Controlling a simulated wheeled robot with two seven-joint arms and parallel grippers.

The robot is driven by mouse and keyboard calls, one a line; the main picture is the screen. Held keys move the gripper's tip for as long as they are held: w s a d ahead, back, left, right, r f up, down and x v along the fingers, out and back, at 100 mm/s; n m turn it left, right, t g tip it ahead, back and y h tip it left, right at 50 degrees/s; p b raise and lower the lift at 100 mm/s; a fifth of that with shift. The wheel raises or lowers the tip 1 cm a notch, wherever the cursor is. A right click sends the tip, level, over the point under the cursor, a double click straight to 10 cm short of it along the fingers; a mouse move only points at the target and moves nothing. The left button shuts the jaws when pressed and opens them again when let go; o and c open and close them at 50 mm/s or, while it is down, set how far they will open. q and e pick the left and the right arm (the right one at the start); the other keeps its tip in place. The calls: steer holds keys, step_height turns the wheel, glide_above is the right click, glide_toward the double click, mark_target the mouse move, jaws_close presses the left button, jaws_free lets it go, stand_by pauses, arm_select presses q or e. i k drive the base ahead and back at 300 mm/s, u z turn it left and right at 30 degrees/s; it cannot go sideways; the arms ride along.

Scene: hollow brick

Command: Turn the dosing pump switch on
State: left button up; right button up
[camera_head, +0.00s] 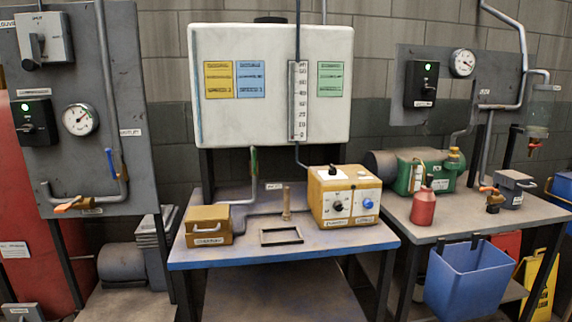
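A yellow box-shaped unit with a pale front panel (345,196), which looks like the dosing pump, stands at the right of the middle blue-grey table (290,252). Its front carries a black knob (338,207) and a blue knob (368,204). A small black part (333,170) sits near the upper front edge. I cannot tell which of these is the switch or read its position; the labels are too small. Neither of my grippers is in view.
A white tank (270,130) with a level gauge (298,100) stands behind the table. A yellow case (208,226) and an upright peg (286,204) are on the tabletop. Wall panels with green-lit switches (36,122) flank it. A blue bin (466,280) hangs at right.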

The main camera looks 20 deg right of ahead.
mark_target(332, 170)
steer(key=u, duration=0.6)
steer(key=i, duration=1.45)
steer(key=z, duration=0.95)
